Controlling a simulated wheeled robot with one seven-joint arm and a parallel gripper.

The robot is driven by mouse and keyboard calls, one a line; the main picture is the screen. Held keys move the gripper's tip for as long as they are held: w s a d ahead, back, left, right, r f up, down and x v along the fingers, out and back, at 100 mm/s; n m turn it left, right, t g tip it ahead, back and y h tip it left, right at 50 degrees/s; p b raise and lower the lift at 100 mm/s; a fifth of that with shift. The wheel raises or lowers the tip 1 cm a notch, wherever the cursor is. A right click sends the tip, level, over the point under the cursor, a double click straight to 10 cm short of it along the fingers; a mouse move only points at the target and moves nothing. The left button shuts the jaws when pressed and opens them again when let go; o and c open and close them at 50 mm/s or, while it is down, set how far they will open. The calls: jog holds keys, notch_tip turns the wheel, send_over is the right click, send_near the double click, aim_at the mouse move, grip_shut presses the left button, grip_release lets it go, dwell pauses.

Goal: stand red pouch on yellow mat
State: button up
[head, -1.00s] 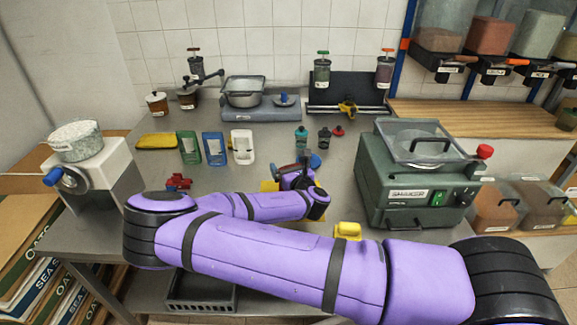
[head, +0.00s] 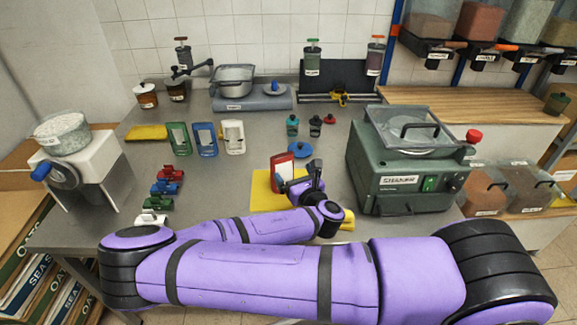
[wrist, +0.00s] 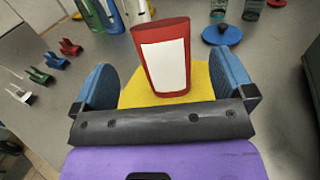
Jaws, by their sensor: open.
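The red pouch (head: 283,173), with a white label, stands upright on the yellow mat (head: 262,198). In the wrist view the pouch (wrist: 161,60) is ahead of my gripper, with the mat (wrist: 200,80) under it. My gripper (wrist: 163,84) is open, its blue fingers wide apart to the left and right of the pouch, with a gap on each side. In the head view my gripper (head: 296,184) is on the near right side of the pouch and hides part of the mat.
A blue round lid (head: 300,150) lies just behind the mat. Green, blue and white pouches (head: 205,139) stand at the back left. Several coloured clips (head: 165,188) lie to the left. The green sealer machine (head: 405,170) stands to the right.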

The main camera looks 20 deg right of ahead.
jog(key=s+d+m+g+h, duration=0.2)
jog(key=d+m+g+h, duration=0.4)
jog(key=m, duration=1.1)
jog(key=s+a+r+m+g+y, duration=0.2)
jog(key=s+r+m+g+y, duration=0.15)
jog(key=r+m, duration=0.6)
jog(key=s+a+r+m+g+y, duration=0.25)
jog(key=s+r+m, duration=0.2)
jog(key=r, duration=0.95)
jog(key=s+d+r+m, duration=0.2)
jog(key=s+r+m, duration=0.1)
jog(key=s+r, duration=0.4)
jog(key=s+d+r+m+h, duration=0.1)
jog(key=s+d+r+m, duration=0.1)
jog(key=s+r, duration=0.5)
jog(key=s, duration=0.3)
jog(key=shift+s+d+r+m+g, duration=0.15)
jog(key=shift+s+d+m+g, duration=0.05)
jog(key=shift+s+m+g, duration=0.2)
